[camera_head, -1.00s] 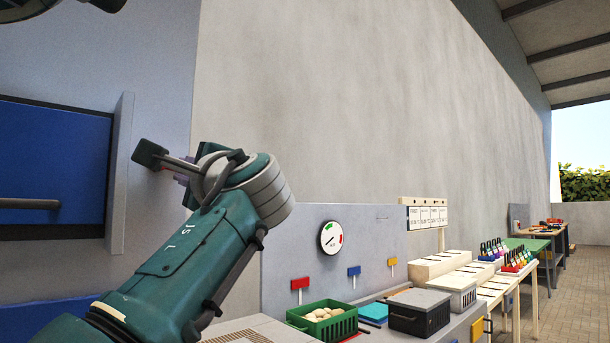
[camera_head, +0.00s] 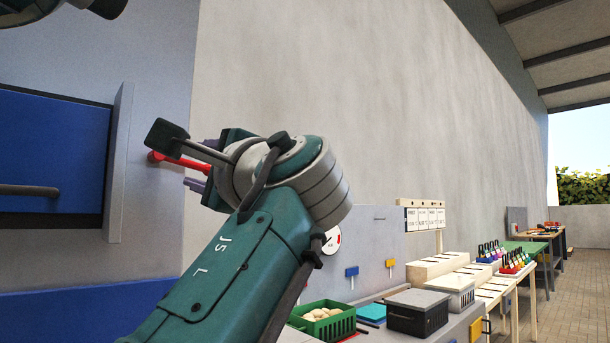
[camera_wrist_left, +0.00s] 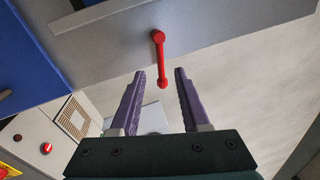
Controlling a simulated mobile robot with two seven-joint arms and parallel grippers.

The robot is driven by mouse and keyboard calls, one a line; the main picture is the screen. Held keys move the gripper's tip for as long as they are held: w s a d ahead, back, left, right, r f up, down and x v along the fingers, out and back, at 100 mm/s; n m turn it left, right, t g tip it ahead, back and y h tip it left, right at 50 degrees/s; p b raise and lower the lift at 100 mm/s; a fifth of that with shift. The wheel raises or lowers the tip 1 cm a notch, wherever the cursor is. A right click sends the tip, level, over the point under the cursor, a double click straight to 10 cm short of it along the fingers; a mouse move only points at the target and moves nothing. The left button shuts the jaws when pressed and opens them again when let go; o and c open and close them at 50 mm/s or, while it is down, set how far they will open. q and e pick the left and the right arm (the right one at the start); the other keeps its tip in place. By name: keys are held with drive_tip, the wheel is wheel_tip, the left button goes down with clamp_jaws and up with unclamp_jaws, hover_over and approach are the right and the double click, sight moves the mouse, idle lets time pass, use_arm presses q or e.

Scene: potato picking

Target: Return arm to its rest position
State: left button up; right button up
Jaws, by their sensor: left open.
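My left arm comes up from the lower edge of the head view, and its left gripper (camera_head: 198,166) points left toward the grey panel. The purple fingers are partly hidden behind the wrist. In the left wrist view the same gripper (camera_wrist_left: 160,72) is open, with its two fingers apart and nothing held. A red lever (camera_wrist_left: 161,62) on the grey panel lies just beyond and between the fingertips, apart from both. The lever also shows in the head view (camera_head: 178,161), left of the gripper. My right gripper is not in view.
A blue panel (camera_head: 50,150) with a dark bar is at the left, beside a grey upright edge (camera_head: 119,165). A green crate (camera_head: 326,322) and a dark lidded box (camera_head: 416,313) stand on the bench at lower right. Bare wall fills the middle.

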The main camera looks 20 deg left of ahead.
use_arm(q)
drive_tip(key=shift+v, duration=1.3)
